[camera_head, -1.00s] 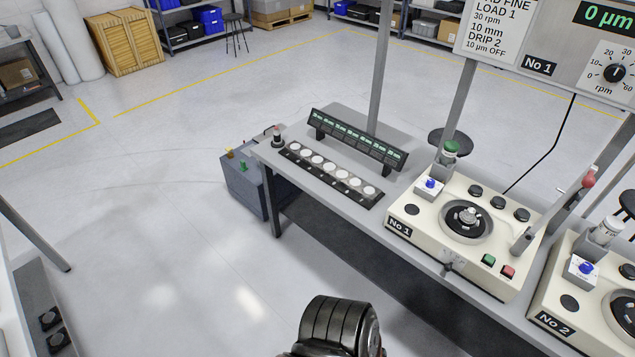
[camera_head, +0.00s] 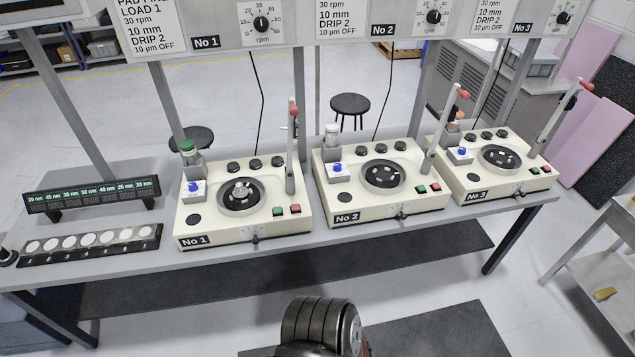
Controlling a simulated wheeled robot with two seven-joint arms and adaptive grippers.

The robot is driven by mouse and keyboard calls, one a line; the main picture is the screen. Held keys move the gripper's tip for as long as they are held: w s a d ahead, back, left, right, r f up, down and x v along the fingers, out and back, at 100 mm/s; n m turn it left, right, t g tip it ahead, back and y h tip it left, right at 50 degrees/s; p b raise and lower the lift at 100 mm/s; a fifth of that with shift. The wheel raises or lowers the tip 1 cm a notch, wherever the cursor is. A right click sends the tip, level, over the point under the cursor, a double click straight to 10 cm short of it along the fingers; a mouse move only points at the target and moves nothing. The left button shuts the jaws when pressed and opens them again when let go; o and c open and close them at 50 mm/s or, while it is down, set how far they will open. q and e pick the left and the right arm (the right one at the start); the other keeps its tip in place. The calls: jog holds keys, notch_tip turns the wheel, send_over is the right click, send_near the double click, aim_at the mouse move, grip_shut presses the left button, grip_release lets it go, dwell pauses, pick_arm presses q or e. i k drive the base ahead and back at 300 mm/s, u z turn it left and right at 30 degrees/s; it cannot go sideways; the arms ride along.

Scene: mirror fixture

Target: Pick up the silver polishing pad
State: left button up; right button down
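I cannot tell for certain which thing is the silver polishing pad. A low dark rack (camera_head: 90,253) at the bench's left end holds a row of several pale round discs (camera_head: 88,240). On machine No 1 (camera_head: 245,228), a silver metal piece (camera_head: 240,190) sits in the middle of the dark round plate. Machine No 2 (camera_head: 350,207) and machine No 3 (camera_head: 505,187) have dark plates with small light pieces on them. Neither of my grippers is in view. A dark ribbed part of my own body shows at the bottom middle.
The machines stand in a row on a long grey bench (camera_head: 160,278). A dark display bar (camera_head: 92,194) stands behind the rack. Posts and upper panels rise behind. Stools (camera_head: 349,104) stand beyond. A dark mat (camera_head: 430,335) lies on the floor. A grey table (camera_head: 590,245) stands at right.

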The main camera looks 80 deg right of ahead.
aim_at(240, 190)
jog(key=z, duration=5.3)
jog(key=k, duration=1.45)
jog(key=u, duration=0.7)
